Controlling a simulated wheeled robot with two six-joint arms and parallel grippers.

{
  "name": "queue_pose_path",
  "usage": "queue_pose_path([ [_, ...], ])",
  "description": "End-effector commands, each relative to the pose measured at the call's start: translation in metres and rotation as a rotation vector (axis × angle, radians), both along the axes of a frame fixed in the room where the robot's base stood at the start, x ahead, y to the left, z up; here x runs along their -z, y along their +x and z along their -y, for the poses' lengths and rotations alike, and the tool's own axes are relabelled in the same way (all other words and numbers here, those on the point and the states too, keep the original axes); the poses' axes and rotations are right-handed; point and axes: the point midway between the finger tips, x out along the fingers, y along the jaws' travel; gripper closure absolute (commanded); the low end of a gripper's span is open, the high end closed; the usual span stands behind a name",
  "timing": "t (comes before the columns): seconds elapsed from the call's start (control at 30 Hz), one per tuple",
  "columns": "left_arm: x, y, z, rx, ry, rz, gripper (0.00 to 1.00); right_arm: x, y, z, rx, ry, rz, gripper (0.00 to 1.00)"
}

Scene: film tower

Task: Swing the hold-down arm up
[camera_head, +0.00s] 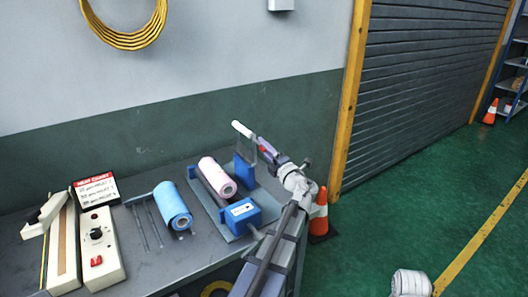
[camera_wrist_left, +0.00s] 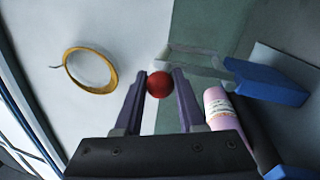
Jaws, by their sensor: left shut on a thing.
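The hold-down arm carries a pale roller (camera_head: 242,129), held up above and behind the pink film roll (camera_head: 215,176). My left gripper (camera_head: 263,148) is shut on the arm's red knob, which shows as a red ball (camera_wrist_left: 159,85) between the fingers in the left wrist view. The pink roll lies in the film stand between a blue upright (camera_head: 243,170) and a blue box (camera_head: 242,215). It also shows in the left wrist view (camera_wrist_left: 220,107). My gripper partly hides the arm's frame. My right gripper is not in view.
A blue roll (camera_head: 173,205) lies on the grey bench (camera_head: 185,262) beside thin rods. A sealer (camera_head: 62,245), a control box (camera_head: 99,245) and a sign (camera_head: 96,188) stand at left. An orange cone (camera_head: 319,214) stands beside the bench. The green floor at right is mostly clear.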

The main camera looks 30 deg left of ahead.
Motion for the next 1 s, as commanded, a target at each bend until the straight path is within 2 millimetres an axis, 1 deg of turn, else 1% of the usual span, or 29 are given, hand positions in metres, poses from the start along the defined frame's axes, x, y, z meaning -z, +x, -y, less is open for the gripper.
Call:
queue_pose_path([
  [0.1, 0.002, 0.006, 0.002, 0.003, 0.019, -0.052, 1.00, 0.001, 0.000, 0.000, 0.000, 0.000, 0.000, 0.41],
  [0.33, 0.003, 0.012, 0.004, 0.003, 0.044, -0.116, 1.00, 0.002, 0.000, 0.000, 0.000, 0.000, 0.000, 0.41],
  [0.87, 0.004, 0.014, 0.006, 0.004, 0.053, -0.139, 1.00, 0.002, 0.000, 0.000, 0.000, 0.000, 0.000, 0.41],
  [0.9, 0.004, 0.014, 0.006, 0.004, 0.053, -0.138, 0.60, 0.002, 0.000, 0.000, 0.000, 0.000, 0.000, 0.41],
  [1.0, 0.004, 0.014, 0.005, 0.004, 0.053, -0.138, 0.49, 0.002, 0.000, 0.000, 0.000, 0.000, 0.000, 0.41],
])
